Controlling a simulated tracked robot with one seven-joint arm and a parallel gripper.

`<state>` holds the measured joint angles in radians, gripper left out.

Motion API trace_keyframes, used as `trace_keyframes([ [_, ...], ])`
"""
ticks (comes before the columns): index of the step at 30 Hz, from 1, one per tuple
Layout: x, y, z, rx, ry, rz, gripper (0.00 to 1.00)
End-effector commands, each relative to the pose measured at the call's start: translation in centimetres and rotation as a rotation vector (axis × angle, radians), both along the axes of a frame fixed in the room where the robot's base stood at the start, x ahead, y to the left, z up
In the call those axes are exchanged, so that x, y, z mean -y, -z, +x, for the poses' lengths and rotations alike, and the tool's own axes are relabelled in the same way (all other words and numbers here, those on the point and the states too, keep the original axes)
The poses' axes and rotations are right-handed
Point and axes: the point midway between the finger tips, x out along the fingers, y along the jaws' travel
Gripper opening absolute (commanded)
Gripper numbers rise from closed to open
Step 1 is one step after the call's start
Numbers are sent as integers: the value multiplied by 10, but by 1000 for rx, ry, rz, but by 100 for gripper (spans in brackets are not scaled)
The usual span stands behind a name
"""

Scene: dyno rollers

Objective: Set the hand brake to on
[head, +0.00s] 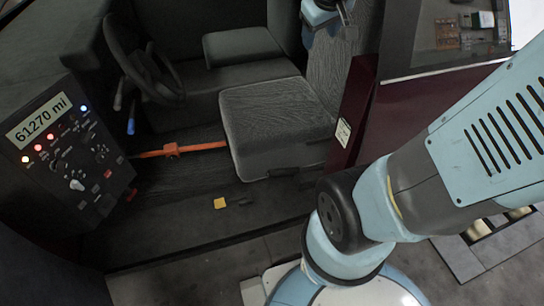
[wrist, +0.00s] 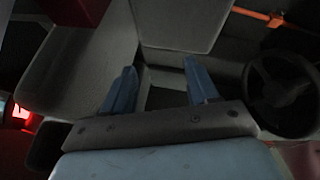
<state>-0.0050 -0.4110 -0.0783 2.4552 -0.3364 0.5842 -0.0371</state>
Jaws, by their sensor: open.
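My gripper shows in the wrist view (wrist: 160,66), its two blue fingers apart with nothing between them. In the head view only a part of my gripper (head: 343,14) shows at the top edge, above the seats and well away from the dashboard. No part is clearly marked as the hand brake. An orange bar with a sliding block (head: 172,150) runs between the dashboard and the near seat; a piece of it shows at the top right of the wrist view (wrist: 262,15). A blue-tipped lever (head: 131,126) hangs below the steering wheel (head: 150,62).
The dashboard panel (head: 70,150) at the left has knobs, lit lamps and a mileage display. The near seat (head: 278,118) lies right of the orange bar. A yellow piece (head: 220,203) lies on the sill. A dark red door pillar (head: 357,110) stands beside my arm.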

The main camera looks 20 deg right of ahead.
Motion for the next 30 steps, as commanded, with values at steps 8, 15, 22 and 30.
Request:
trace_keyframes([
  [8,24,50,70,-25,-156,-146,59],
  [15,34,105,120,-53,-335,-233,59],
  [22,35,170,154,-88,-531,-274,59],
  [30,26,258,171,-139,-788,-260,59],
])
